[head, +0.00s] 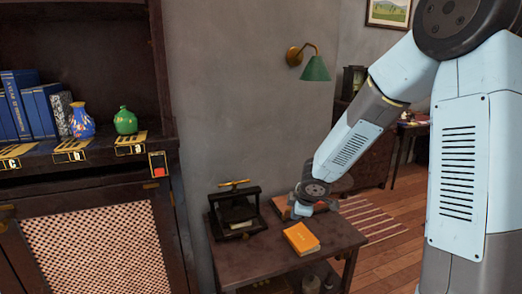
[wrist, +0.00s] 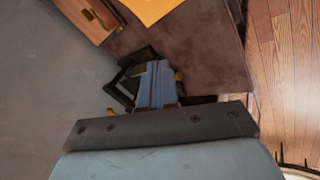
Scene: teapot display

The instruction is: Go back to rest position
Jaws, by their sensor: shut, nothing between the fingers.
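My gripper (head: 306,207) hangs low over the small dark wooden table (head: 262,264), at the end of my pale blue arm. In the head view its fingers are small and hard to make out. In the wrist view my gripper (wrist: 158,70) shows with its blue fingers together and nothing between them. An orange book (head: 301,238) lies on the table just in front of the gripper, and it also shows at the top of the wrist view (wrist: 152,8).
A black press with a brass handle (head: 236,212) stands on the table's left. A wooden box (wrist: 88,18) is partly behind my gripper. A cabinet at left holds blue books (head: 20,104), a blue vase (head: 81,121) and a green vase (head: 125,121). A green lamp (head: 315,69) is on the wall.

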